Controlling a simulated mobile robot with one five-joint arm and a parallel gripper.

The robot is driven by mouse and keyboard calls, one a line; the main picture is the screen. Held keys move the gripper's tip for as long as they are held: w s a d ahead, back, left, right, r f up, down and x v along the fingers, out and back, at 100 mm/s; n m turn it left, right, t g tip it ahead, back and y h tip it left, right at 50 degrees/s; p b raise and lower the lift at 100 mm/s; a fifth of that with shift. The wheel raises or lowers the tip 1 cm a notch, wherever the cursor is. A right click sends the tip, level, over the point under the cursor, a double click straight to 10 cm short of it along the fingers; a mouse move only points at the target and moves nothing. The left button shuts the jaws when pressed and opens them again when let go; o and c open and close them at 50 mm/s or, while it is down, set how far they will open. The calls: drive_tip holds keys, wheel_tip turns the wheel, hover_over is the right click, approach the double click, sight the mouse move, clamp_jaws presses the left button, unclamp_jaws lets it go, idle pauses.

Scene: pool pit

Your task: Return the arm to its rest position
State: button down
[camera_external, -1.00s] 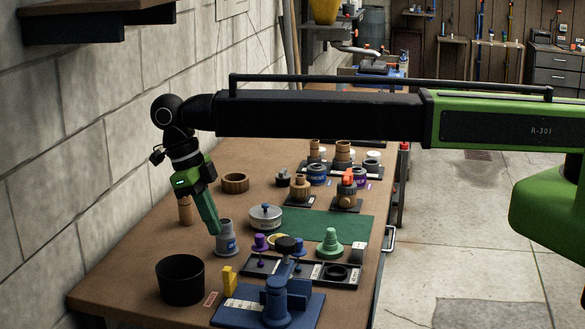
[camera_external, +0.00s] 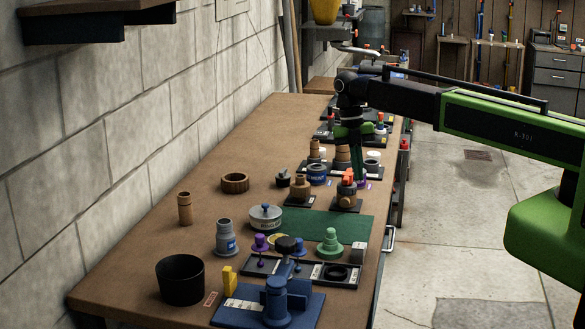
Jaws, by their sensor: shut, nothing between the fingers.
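My arm reaches in from the right, over the right edge of the wooden workbench (camera_external: 160,235). My gripper (camera_external: 359,178), with green fingers pointing down, hangs near the bench's right edge toward its far part. The fingers are shut with nothing between them. In the picture the fingertips lie just above the orange-topped wooden piece (camera_external: 347,188) and overlap a purple-labelled container. I cannot tell how far above the bench they are, or whether they touch anything.
Near the fingers stand wooden fittings (camera_external: 300,187) and a blue tin (camera_external: 317,174). The floor (camera_external: 460,230) right of the bench is clear.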

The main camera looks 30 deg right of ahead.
drive_tip(key=s+d+f+m+t, duration=0.1)
drive_tip(key=s+d+m, duration=0.4)
drive_tip(key=m, duration=1)
drive_tip(key=s+d+f+m+t, duration=0.1)
drive_tip(key=s+d+m, duration=0.5)
drive_tip(key=m, duration=0.8)
drive_tip(key=d+b, duration=0.1)
drive_tip(key=d, duration=0.2)
drive_tip(key=shift+s+d+m+t, duration=0.15)
drive_tip(key=shift+d+m+t, duration=0.05)
drive_tip(key=shift+m+t, duration=0.2)
